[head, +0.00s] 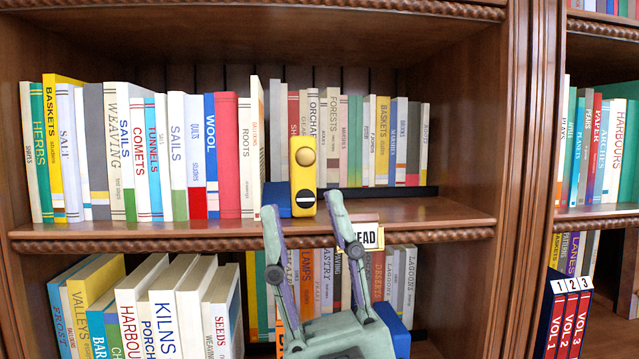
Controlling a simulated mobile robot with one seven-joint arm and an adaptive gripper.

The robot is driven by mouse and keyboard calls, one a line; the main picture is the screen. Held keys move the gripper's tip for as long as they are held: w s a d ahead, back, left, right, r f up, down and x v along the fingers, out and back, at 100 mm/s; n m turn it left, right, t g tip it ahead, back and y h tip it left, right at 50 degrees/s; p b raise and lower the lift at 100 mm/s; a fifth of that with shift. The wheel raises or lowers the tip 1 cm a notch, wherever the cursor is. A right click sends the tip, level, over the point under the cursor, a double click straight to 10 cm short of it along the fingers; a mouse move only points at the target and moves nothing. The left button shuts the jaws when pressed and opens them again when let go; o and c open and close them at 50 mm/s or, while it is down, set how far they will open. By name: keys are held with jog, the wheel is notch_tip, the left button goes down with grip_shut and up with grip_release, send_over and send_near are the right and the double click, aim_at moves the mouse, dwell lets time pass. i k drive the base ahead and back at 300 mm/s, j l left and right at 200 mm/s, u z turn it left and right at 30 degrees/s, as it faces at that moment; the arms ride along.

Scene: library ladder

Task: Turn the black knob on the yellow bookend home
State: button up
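The yellow bookend (303,175) stands upright on the middle shelf, at the right end of the left row of books. The fingertips appear on either side of the knob in the picture. I cannot tell how far in front of it they are; no contact is evident.
A blue block (279,198) sits beside the bookend on its left. The wooden shelf edge (440,212) runs below it. Books (145,150) fill the left; bare shelf lies to the right.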

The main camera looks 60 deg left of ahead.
aim_at(305, 198)
jog(key=u, duration=1.65)
